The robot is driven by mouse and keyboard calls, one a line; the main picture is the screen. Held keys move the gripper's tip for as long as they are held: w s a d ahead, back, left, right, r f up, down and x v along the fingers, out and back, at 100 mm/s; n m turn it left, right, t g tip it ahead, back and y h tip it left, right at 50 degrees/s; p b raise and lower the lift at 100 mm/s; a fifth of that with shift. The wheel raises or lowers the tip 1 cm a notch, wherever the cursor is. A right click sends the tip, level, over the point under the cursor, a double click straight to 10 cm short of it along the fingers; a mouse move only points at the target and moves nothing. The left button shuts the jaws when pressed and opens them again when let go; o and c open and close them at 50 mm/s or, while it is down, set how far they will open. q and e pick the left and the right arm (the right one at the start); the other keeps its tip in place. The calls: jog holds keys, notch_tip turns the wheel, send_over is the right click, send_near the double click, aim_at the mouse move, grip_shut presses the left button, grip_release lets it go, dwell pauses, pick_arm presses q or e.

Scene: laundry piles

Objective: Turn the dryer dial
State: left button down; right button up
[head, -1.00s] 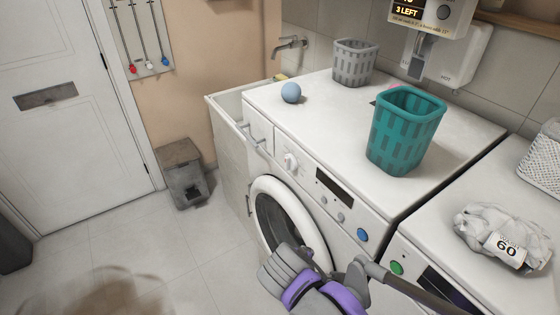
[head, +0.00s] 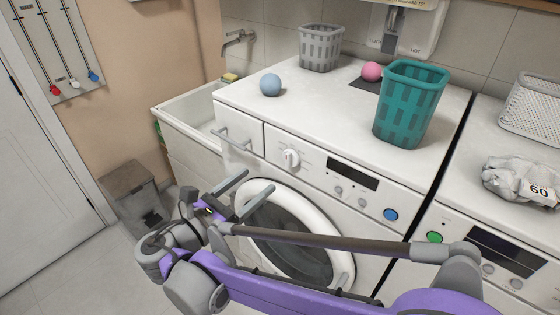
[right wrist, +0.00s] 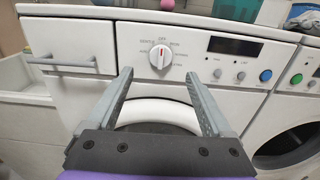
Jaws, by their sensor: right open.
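The round white dial (head: 290,158) is on the upper front panel of the white machine (head: 330,215) with the round door. It also shows in the right wrist view (right wrist: 160,57), with a red mark at its top and printed labels around it. My right gripper (head: 258,180) is open and empty, in front of the machine, below and left of the dial in the head view. In the right wrist view its two fingers (right wrist: 158,73) point toward the panel, with the dial between and just beyond their tips. No touch shows. My left gripper is out of view.
A teal basket (head: 410,105), grey basket (head: 321,48), blue ball (head: 270,85) and pink ball (head: 372,71) sit on top. A drawer handle (right wrist: 60,64) juts out left of the dial. A second machine (head: 450,205) stands at right.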

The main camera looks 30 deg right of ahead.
aim_at(286, 158)
jog(key=x, duration=1)
jog(key=shift+d, duration=0.3)
grip_shut()
